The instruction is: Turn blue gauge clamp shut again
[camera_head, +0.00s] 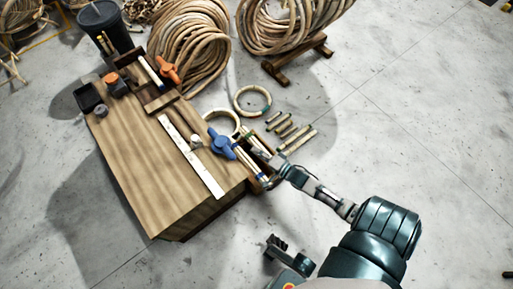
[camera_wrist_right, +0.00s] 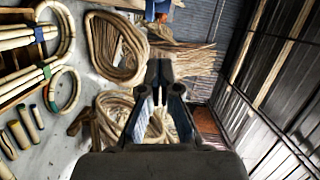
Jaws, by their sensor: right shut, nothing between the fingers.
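The blue gauge clamp (camera_head: 221,144) sits at the right edge of the wooden workbench (camera_head: 145,165), beside a long pale ruler-like strip (camera_head: 190,155). Light rattan poles with green bands (camera_head: 250,160) run next to the clamp, and banded poles also show in the right wrist view (camera_wrist_right: 15,40). My right gripper (camera_head: 262,154) is just right of the clamp, over the pole ends, apart from the clamp. Its fingers are together and empty in the right wrist view (camera_wrist_right: 160,82). A dark part that looks like my left gripper (camera_head: 275,246) shows low in the head view; its jaws are unclear.
An orange clamp (camera_head: 168,70) and a tray (camera_head: 130,62) are at the bench's far end, near a dark bin (camera_head: 104,24). Rattan coils (camera_head: 190,45) stand behind. A ring (camera_head: 252,101) and several short sticks (camera_head: 285,128) lie on the floor. The right floor is clear.

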